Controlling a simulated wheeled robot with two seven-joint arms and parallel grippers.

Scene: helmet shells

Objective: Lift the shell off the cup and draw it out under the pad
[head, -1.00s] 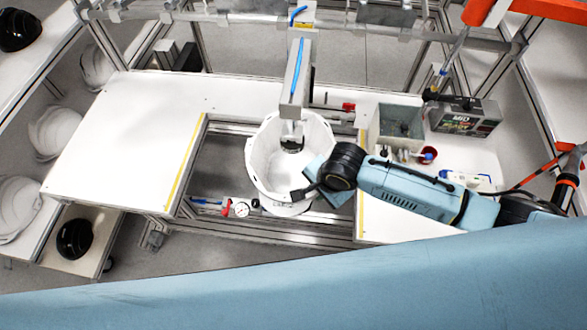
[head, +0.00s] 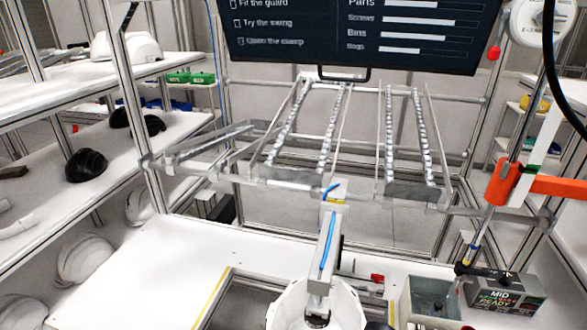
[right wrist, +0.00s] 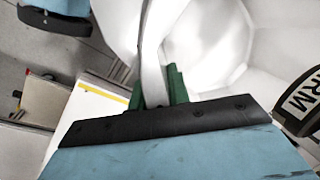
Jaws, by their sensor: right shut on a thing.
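The white helmet shell (head: 285,308) is at the bottom edge of the head view, its lower part cut off. A grey arm (head: 327,245) with a blue line reaches down into the shell's opening. A dark end piece (head: 317,319) shows at its lower tip inside the shell. The right wrist view shows the shell's white inside (right wrist: 205,40) close up. My right gripper (right wrist: 163,88), with green fingertips, is shut on the shell's rim there. The cup under the shell is hidden, so I cannot tell whether they touch. My left gripper is not in view.
A white worktop (head: 170,265) with a yellow strip lies left of the shell. A grey bin (head: 432,300) and a box marked MID (head: 503,292) stand at right. A roller rack (head: 350,135) and a dark screen (head: 365,35) are behind. An orange arm (head: 530,185) is at far right.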

